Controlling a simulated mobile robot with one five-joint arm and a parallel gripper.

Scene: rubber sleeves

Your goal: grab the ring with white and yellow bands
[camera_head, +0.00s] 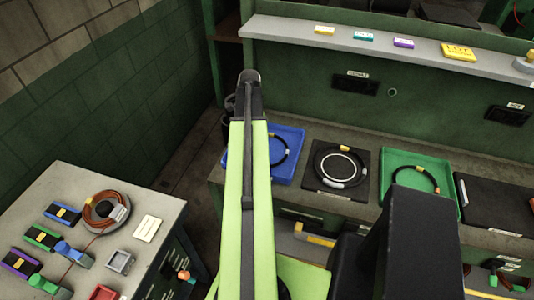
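A black ring (361,163) lies on a square black mat or tray (318,187) on the bench, with a yellow band at its far side and a white band at its near side. A thin white circle shows inside it. A dark ring (287,153) in the blue tray (294,134) is partly hidden by my green arm; a pale band shows, but I cannot make out all its bands. A dark ring (437,184) in the green tray (448,165) shows a yellow band; its near part is hidden. My arm reaches up the middle; no gripper fingers are visible.
A grey side table (180,205) at lower left holds a coiled brown cable (88,213) and several small coloured items. A shelf (285,31) with coloured blocks runs above the bench. A black case (497,212) lies at right. A dark floor gap separates table and bench.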

